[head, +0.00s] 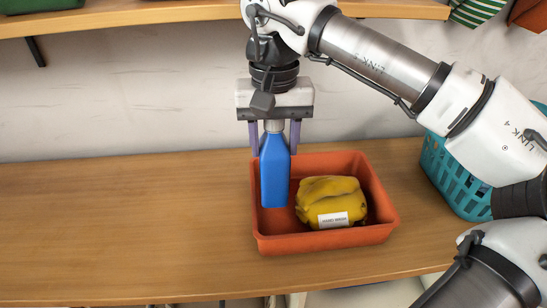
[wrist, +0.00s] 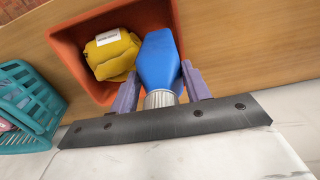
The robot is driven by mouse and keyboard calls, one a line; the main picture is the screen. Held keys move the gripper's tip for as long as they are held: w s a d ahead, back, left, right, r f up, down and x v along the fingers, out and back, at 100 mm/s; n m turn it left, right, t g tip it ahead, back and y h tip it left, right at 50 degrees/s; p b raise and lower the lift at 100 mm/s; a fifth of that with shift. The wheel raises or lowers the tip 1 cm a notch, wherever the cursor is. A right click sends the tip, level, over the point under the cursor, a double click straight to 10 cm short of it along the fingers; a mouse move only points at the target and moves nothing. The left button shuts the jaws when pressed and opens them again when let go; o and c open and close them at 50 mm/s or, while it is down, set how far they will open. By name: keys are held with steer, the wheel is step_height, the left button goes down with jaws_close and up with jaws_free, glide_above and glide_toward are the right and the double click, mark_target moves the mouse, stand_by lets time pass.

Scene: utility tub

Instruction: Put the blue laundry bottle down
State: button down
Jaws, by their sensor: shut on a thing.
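The blue laundry bottle (head: 274,172) is upright with its grey cap at the top, between the fingers of my gripper (head: 275,134). In the wrist view the blue bottle (wrist: 159,62) extends away from the gripper (wrist: 160,92), whose purple fingers are on both sides of its cap. In the head view its lower end overlaps the left part of an orange-red tub (head: 325,240). I cannot tell whether the bottle's base touches the tub floor.
A yellow bundle (head: 328,196) with a white label lies in the tub, right of the bottle. A teal basket (head: 452,178) stands to the right. The wooden counter (head: 120,220) is clear on the left. A shelf (head: 130,14) runs above along the wall.

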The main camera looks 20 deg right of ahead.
mark_target(273, 165)
steer(key=shift+w+d+r, duration=0.1)
steer(key=shift+w+d, duration=0.05)
steer(key=shift+w, duration=0.35)
steer(key=shift+w+d+r, duration=0.1)
steer(key=shift+w, duration=0.4)
step_height(273, 165, down, 2)
steer(key=shift+f, duration=0.15)
steer(key=shift+f+p, duration=0.3)
steer(key=shift+f, duration=2.35)
steer(key=shift+f, duration=0.1)
steer(key=c, duration=0.7)
jaws_free()
